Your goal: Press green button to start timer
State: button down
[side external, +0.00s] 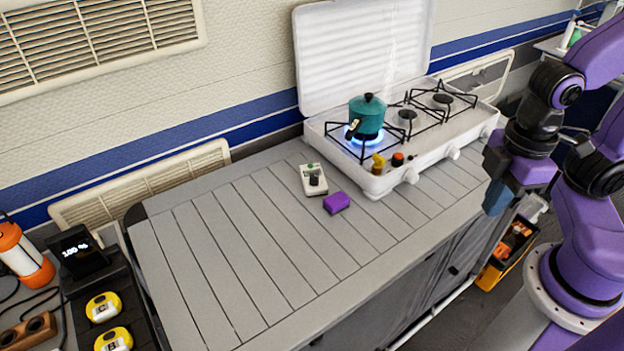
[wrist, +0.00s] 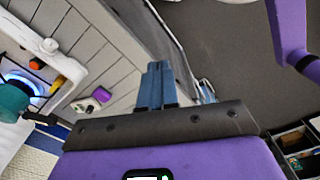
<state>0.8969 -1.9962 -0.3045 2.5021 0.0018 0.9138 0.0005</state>
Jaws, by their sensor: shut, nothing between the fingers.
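A small white timer box (side external: 314,186) with a black knob lies on the slatted grey counter, left of the stove. A tiny green button (side external: 309,166) shows at its far end. In the wrist view the white box (wrist: 82,105) is small, at the left, and its green button cannot be made out. My gripper (side external: 496,198) is at the right, beyond the counter's front edge and well apart from the box. Its blue fingers (wrist: 157,70) are together in the wrist view, with nothing between them.
A purple block (side external: 336,203) lies beside the timer box. A white stove (side external: 425,155) has a lit burner under a teal pot (side external: 367,117), with small orange and yellow items at its front. The counter's left part (side external: 210,260) is clear. Yellow-and-white items lie at lower left.

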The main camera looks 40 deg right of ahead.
jog(key=n+t+h, duration=0.4)
jog(key=n+t, duration=0.4)
jog(key=n, duration=0.2)
send_over(310, 166)
notch_tip(310, 166, down, 9)
jog(key=shift+s, duration=0.35)
jog(key=shift+f, duration=0.1)
jog(key=shift+f, duration=4.3)
jog(key=shift+f, duration=0.2)
